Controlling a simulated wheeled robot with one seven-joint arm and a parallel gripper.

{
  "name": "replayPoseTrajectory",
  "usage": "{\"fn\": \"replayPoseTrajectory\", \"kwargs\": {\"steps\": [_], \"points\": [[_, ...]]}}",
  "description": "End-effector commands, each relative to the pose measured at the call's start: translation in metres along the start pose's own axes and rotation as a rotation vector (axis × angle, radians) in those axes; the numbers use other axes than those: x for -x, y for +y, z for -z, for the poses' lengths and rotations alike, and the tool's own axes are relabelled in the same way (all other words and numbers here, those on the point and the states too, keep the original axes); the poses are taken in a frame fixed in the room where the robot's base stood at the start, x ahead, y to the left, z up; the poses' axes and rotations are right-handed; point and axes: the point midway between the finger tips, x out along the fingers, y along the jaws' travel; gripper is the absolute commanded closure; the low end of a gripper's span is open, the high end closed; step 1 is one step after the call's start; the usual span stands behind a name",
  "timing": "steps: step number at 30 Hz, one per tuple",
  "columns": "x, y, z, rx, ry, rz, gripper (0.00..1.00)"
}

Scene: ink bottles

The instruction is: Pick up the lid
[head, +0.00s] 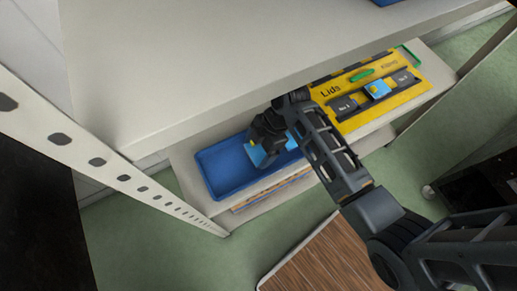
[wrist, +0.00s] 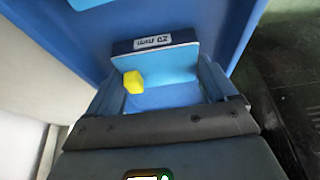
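A light blue piece with a yellow knob (wrist: 132,82) and a dark blue labelled strip (wrist: 153,42) lies between my fingers in the wrist view. It looks like a lid. My gripper (wrist: 160,85) has its two fingers apart, one on each side of this piece. Whether they press on it is not clear. In the head view my gripper (head: 268,143) is low over the blue tray (head: 222,178), and some light blue shows by its fingertips. Another light blue piece with yellow on it (head: 378,88) sits in a dark rack on the yellow board marked "Lids" (head: 331,90).
The tray and board stand on a low shelf (head: 190,182) under a large pale upper shelf (head: 200,65), close above my arm. A perforated white post (head: 120,172) stands at left. A green piece (head: 362,75) lies on the board. A wooden surface (head: 325,262) is at the bottom.

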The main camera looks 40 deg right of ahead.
Motion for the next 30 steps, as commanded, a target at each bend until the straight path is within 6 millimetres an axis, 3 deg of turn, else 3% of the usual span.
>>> {"fn": "replayPoseTrajectory", "kwargs": {"steps": [9,22,28,30], "points": [[0.000,0.000,0.000,0.000,0.000,0.000,0.45],[0.010,0.001,0.004,0.001,0.000,-0.002,0.46],[0.041,0.001,0.017,0.004,0.001,-0.004,0.46],[0.054,-0.004,0.003,-0.005,0.000,-0.004,0.46]]}}
